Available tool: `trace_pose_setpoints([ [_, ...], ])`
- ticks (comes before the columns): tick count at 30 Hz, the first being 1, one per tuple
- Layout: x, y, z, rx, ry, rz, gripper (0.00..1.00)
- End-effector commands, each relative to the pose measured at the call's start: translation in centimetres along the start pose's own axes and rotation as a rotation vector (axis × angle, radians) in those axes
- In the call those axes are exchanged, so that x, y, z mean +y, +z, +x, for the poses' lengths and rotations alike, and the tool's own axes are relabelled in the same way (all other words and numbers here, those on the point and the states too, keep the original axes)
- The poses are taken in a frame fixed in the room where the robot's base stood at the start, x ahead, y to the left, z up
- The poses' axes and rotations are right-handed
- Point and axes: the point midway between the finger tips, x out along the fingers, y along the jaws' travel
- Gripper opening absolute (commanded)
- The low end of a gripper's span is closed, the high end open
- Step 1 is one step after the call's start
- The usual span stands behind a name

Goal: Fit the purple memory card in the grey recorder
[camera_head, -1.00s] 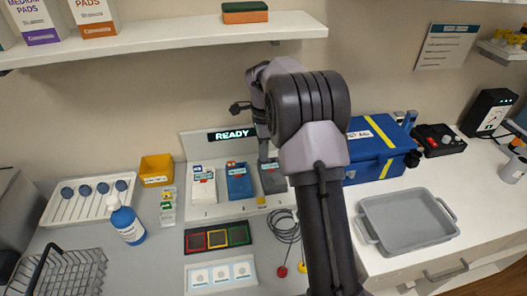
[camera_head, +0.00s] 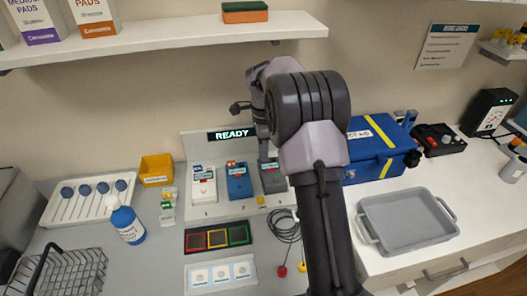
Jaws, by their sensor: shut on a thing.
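The grey recorder (camera_head: 273,180) stands rightmost of three recorders on the white stand under a lit READY sign. My gripper (camera_head: 268,159) points down at the top end of the grey recorder, close to its label. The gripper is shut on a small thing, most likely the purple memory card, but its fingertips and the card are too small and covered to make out. Whether the card is in the recorder's slot cannot be told. My arm hides the area to the right of the recorder.
A white recorder (camera_head: 203,187) and a blue recorder (camera_head: 239,183) stand to the left. A small card rack (camera_head: 168,207), yellow bin (camera_head: 157,169) and blue bottle (camera_head: 128,225) are further left. A blue first-aid box (camera_head: 372,160) and grey tray (camera_head: 408,222) lie right of my arm.

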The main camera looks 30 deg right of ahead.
Motion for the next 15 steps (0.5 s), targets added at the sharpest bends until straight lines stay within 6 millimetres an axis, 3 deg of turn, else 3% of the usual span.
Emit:
trace_pose_setpoints([
  [4, 0.03, 0.00, 0.06, 0.000, 0.001, 0.000, 0.00],
  [5, 0.03, 0.00, 0.06, 0.000, 0.001, 0.000, 0.14],
  [6, 0.03, 0.00, 0.05, 0.000, 0.001, 0.000, 0.18],
  [15, 0.01, 0.00, -0.05, 0.000, 0.000, 0.000, 0.18],
])
